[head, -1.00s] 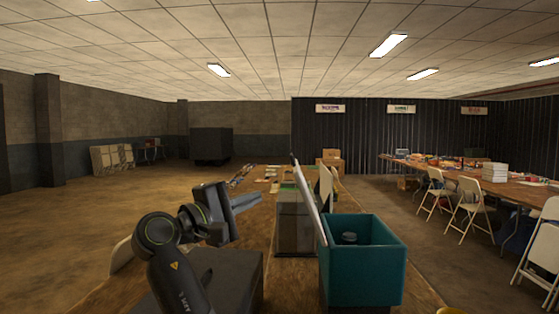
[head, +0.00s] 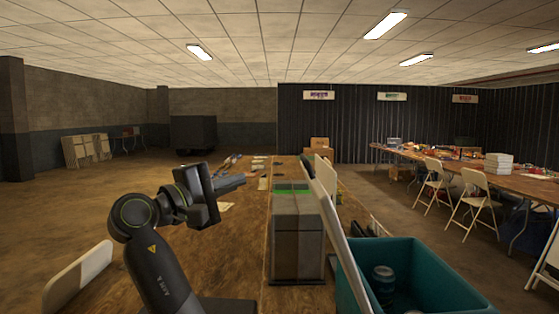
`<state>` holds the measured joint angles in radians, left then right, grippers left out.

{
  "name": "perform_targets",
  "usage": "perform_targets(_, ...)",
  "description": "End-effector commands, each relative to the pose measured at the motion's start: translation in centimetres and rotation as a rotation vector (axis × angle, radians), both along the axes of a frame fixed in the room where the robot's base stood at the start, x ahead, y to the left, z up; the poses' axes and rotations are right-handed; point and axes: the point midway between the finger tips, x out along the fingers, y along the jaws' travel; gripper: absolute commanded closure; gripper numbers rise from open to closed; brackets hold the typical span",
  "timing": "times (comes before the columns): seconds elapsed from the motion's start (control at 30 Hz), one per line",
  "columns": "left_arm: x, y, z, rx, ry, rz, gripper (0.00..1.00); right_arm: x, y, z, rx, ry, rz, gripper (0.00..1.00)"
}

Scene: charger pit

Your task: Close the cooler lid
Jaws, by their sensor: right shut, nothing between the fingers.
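The cooler is an open teal box (head: 440,270) at the lower right of the head view. Its pale lid (head: 340,225) stands up steeply along the left side and shows nearly edge-on. A can (head: 384,283) is inside the cooler; the rest of the inside is partly hidden by the lid and walls.
A grey box (head: 297,240) with a green top stands on the wooden table (head: 245,245), left of the lid. Small items lie at the table's far end. A white rounded panel (head: 78,278) is at lower left. Folding chairs (head: 468,200) line a long table at right.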

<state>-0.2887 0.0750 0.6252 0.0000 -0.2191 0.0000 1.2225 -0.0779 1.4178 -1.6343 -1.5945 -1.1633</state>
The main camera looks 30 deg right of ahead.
Motion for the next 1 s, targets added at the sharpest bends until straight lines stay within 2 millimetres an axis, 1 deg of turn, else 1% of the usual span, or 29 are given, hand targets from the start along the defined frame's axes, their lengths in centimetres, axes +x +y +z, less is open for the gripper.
perform_targets(0.03,-0.4,0.1,0.0,0.001,0.006,0.001,0.19,0.0,0.0,0.1,0.000,-0.001,0.000,1.00)
perform_targets(0.13,-0.9,0.1,0.2,0.001,0.013,0.001,0.19,0.1,-0.5,0.2,0.000,-0.001,-0.001,1.00)
perform_targets(0.23,-1.4,0.3,0.7,0.004,0.021,0.002,0.19,0.4,-1.7,0.5,0.000,-0.002,-0.004,1.00)
perform_targets(0.4,-2.0,0.7,1.8,0.008,0.031,0.003,0.19,1.1,-5.1,1.1,-0.002,-0.001,-0.006,1.00)
perform_targets(0.63,-1.7,0.6,3.4,0.008,0.026,0.002,0.19,2.3,-9.8,1.8,-0.002,0.001,-0.004,1.00)
perform_targets(0.83,-1.0,0.5,4.3,0.006,0.014,0.001,0.19,1.0,-12.0,2.1,0.000,-0.001,-0.002,1.00)
perform_targets(1.0,-0.9,0.4,4.6,0.005,0.013,0.001,0.19,0.4,-12.8,2.2,0.000,0.000,-0.001,1.00)
